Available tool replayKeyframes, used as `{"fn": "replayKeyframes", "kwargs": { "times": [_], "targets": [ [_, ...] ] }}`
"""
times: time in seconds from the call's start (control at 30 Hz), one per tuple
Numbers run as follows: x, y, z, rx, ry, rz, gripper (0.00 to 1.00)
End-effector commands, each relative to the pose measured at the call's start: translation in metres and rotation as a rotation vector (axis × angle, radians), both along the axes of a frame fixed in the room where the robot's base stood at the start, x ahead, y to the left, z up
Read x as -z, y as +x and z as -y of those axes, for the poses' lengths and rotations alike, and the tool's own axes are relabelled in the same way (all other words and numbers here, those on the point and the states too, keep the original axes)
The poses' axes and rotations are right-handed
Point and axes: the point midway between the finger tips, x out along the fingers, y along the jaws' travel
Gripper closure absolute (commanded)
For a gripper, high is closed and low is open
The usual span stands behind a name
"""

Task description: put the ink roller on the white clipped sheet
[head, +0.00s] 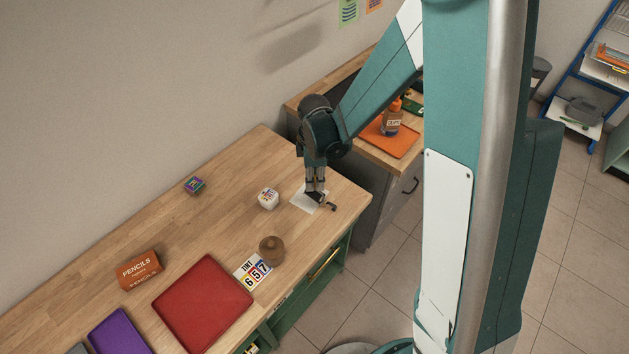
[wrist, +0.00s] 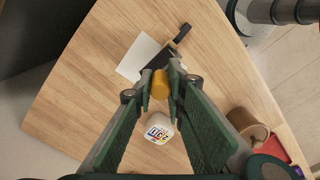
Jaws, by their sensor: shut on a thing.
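The ink roller shows a yellow handle (wrist: 160,84) between my gripper's fingers in the wrist view. A black part on a thin arm reaches beyond it, past the sheet's edge; it also shows as a dark end of the ink roller (head: 331,206) in the head view. My gripper (head: 315,192) points down over the white sheet (head: 301,201) and is shut on the roller. The sheet (wrist: 138,58) lies on the table, partly hidden by the gripper. A dark piece overlaps it; I cannot tell if this is its clip. Contact between roller and sheet is unclear.
The table's right edge is close.

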Motion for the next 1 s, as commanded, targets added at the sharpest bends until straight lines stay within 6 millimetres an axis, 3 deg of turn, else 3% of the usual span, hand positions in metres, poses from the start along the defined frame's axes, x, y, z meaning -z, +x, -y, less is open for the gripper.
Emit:
{"fn": "replayKeyframes", "kwargs": {
  "times": [0.47,0.5,0.6,1.0],
  "targets": [
    [0.0078,-0.0007,0.0005,0.0,-0.001,-0.001,1.0],
    [0.0078,-0.0006,0.0005,0.0,-0.001,-0.001,0.81],
    [0.0076,-0.0004,0.0004,0.0,0.0,0.0,0.71],
    [0.0055,-0.0001,0.0001,0.0,0.0,0.0,0.71]
  ]
}}
